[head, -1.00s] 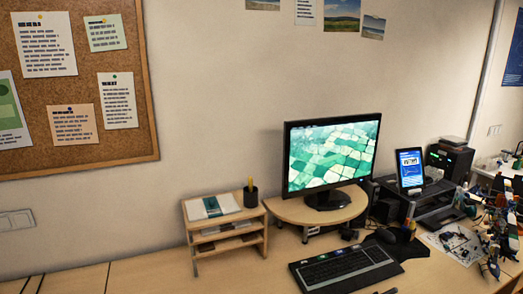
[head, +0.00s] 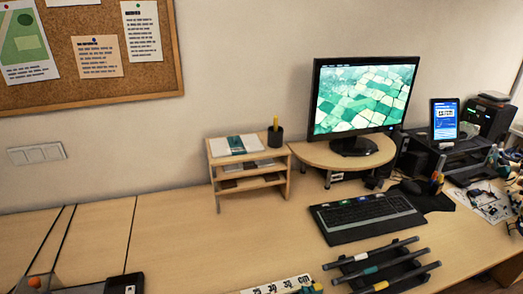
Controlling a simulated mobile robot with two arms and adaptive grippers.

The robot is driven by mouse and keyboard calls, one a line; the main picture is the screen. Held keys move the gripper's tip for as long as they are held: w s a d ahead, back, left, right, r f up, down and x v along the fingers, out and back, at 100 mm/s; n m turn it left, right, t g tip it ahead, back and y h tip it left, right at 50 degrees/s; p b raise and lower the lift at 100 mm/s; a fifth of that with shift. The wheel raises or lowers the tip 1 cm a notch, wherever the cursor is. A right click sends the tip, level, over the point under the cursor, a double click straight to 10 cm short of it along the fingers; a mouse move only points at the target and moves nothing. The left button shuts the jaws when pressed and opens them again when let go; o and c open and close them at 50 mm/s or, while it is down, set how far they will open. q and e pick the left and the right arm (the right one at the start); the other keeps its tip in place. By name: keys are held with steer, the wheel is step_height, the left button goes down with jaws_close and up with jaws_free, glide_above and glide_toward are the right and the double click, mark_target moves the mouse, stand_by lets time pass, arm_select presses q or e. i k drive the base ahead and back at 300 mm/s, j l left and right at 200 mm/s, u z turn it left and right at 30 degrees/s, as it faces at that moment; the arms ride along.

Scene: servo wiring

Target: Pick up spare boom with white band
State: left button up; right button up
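Three dark rods, the booms, lie side by side on a dark rack on the desk at the bottom right of the head view. The far rod (head: 395,246) has a pale, whitish band (head: 361,257) near its left part. The middle rod (head: 400,260) has a teal band (head: 370,270), and the near rod (head: 412,276) has a yellow band (head: 381,286). The near end of the rack is close to the bottom edge of the picture. Neither of my grippers is in view.
A keyboard (head: 366,216) lies behind the rods, with a monitor (head: 362,98) on a wooden stand behind it. A wooden shelf (head: 249,185) stands left of them. A printed white strip (head: 278,287) lies left of the rack. The desk's left-middle is clear.

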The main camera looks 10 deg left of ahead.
mark_target(364, 256)
steer(key=z, duration=0.8)
